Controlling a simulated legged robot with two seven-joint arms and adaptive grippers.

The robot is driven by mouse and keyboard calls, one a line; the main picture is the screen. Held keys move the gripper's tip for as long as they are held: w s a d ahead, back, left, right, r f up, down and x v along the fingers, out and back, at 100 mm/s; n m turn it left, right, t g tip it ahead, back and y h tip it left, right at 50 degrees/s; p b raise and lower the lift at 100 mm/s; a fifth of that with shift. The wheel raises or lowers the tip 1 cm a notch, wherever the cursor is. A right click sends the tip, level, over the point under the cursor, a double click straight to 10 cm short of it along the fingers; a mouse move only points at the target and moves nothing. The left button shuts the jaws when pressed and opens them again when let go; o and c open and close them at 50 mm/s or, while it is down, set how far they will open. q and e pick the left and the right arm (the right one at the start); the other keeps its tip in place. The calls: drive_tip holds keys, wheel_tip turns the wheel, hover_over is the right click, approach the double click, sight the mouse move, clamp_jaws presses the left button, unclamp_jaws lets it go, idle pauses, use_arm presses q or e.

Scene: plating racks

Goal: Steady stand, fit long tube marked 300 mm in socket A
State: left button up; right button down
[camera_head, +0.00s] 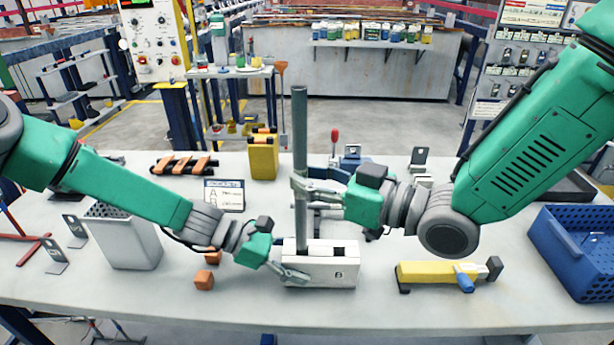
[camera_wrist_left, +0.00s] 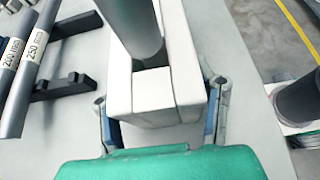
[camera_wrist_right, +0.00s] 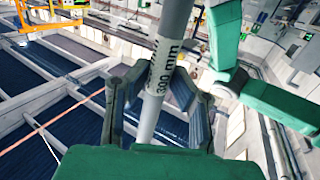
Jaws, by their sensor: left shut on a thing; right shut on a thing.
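The long grey tube (camera_head: 299,130) stands upright at the left part of the white stand (camera_head: 337,274). Its "300 mm" mark shows in the right wrist view (camera_wrist_right: 161,75). My right gripper (camera_head: 302,186) is shut around the tube at mid-height. My left gripper (camera_head: 292,272) is shut on the stand low at its left end; its fingers lie on both sides of the white block in the left wrist view (camera_wrist_left: 165,110). The letter B shows on the stand's right front, below a dark opening. The A marking is hidden. Whether the tube's lower end is seated in a socket I cannot tell.
Tubes marked 200 and 250 (camera_wrist_left: 30,70) lie on a black rack beside the stand. A yellow tool (camera_head: 440,272) and blue crate (camera_head: 575,250) are right. A yellow container (camera_head: 263,158) stands behind.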

use_arm(q)
drive_tip(key=shift+f, duration=0.1)
use_arm(e)
wheel_tip(320, 180, down, 8)
drive_tip(key=shift+r, duration=0.25)
idle(2.5)
drive_tip(key=c, duration=1.3)
unclamp_jaws()
drive_tip(key=shift+d, duration=0.1)
drive_tip(key=v, duration=1.2)
drive_tip(key=shift+f, duration=0.1)
use_arm(q)
drive_tip(key=o, duration=1.4)
drive_tip(key=shift+w, duration=0.1)
use_arm(e)
drive_tip(key=shift+w, duration=0.1)
use_arm(q)
drive_tip(key=shift+o, duration=0.2)
